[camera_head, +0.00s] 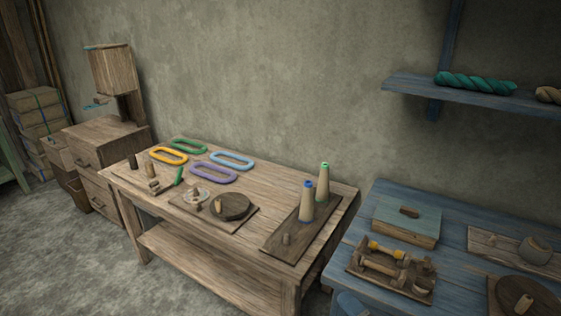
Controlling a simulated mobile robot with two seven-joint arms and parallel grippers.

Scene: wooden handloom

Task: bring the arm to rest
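Neither of my grippers shows in the head view, and I see no part of my arms that I can be sure of. Whether the grippers are open or shut is hidden from me.
A wooden table (165,208) holds several coloured oval rings, a round dark disc (231,206) and two cones on a board. A blue bench (377,204) with a lidded box (406,222) stands at right. A blue shelf (480,94) juts from the wall. Floor at lower left is clear.

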